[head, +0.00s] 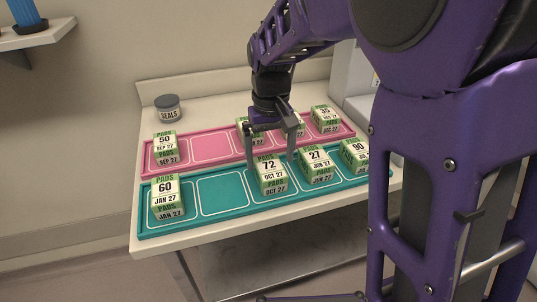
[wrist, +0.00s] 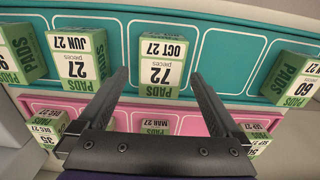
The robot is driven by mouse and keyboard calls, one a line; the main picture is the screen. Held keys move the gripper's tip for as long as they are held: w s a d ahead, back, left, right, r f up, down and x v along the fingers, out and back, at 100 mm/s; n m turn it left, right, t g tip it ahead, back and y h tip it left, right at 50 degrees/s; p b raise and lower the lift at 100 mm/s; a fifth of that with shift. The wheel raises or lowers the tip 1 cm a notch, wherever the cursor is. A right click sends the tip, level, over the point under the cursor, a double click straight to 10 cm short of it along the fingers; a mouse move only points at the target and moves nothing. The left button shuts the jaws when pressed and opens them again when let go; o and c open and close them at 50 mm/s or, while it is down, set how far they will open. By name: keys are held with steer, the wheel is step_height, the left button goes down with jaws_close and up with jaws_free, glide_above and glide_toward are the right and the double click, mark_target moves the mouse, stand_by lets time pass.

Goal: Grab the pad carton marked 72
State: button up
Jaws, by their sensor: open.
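The pad carton marked 72 (head: 270,175) stands on the teal tray (head: 222,193), third slot from the left, a green and white box dated OCT 27. In the wrist view the same carton (wrist: 161,65) shows upside down between my fingers' line. My gripper (head: 271,158) is open and empty, its fingers pointing down just above and behind the carton. In the wrist view my gripper (wrist: 160,80) has one finger on either side of the carton's top. I cannot tell whether a finger touches it.
Carton 27 (head: 316,165) stands close to the right, with carton 90 (head: 354,154) beyond. Carton 60 (head: 167,198) is at the far left. The pink tray (head: 205,148) behind holds several cartons, including carton 50 (head: 165,150). A seals jar (head: 168,107) stands at the back.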

mark_target(270, 167)
step_height(270, 167, down, 3)
steer(key=shift+a+f, duration=0.1)
steer(key=shift+f, duration=0.1)
steer(key=shift+c, duration=0.3)
steer(key=c, duration=1.4)
